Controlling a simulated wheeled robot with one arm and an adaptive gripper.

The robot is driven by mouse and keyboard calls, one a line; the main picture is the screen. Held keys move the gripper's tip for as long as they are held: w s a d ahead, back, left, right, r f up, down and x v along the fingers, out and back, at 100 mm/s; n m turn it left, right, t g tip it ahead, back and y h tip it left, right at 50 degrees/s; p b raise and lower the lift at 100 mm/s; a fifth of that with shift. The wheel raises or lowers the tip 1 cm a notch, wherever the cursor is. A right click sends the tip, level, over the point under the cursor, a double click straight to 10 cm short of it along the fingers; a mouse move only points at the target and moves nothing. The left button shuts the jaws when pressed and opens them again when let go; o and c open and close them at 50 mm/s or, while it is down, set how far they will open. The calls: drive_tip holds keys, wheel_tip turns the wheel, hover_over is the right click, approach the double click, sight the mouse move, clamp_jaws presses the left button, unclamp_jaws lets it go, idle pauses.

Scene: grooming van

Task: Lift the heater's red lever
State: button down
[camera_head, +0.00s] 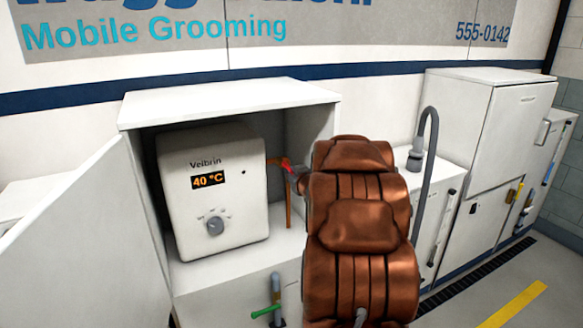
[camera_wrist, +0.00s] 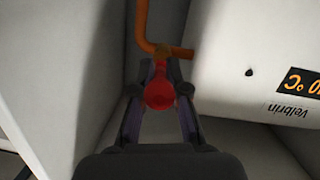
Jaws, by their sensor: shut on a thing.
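The white heater (camera_head: 213,195) stands inside an open cabinet, with a display reading 40 °C and a grey knob below it. Its red lever (camera_head: 283,163) sits on a copper pipe (camera_head: 288,205) at the heater's right side. In the wrist view, the red lever (camera_wrist: 159,92) has a round red end between the fingers of my gripper (camera_wrist: 159,88). My gripper is shut on the lever. The pipe (camera_wrist: 143,22) and its fitting show just beyond the fingertips. In the head view my copper-coloured arm hides most of my gripper.
The cabinet (camera_head: 230,97) has its door (camera_head: 85,245) swung open at the left. Its walls close in around my gripper. A green-handled valve (camera_head: 267,311) is below. A grey hose (camera_head: 432,150) and tall white cabinets (camera_head: 490,120) stand at the right.

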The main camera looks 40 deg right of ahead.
drive_tip(key=shift+g, duration=0.3)
drive_tip(key=c, duration=1.2)
unclamp_jaws()
drive_tip(key=shift+v, duration=6.05)
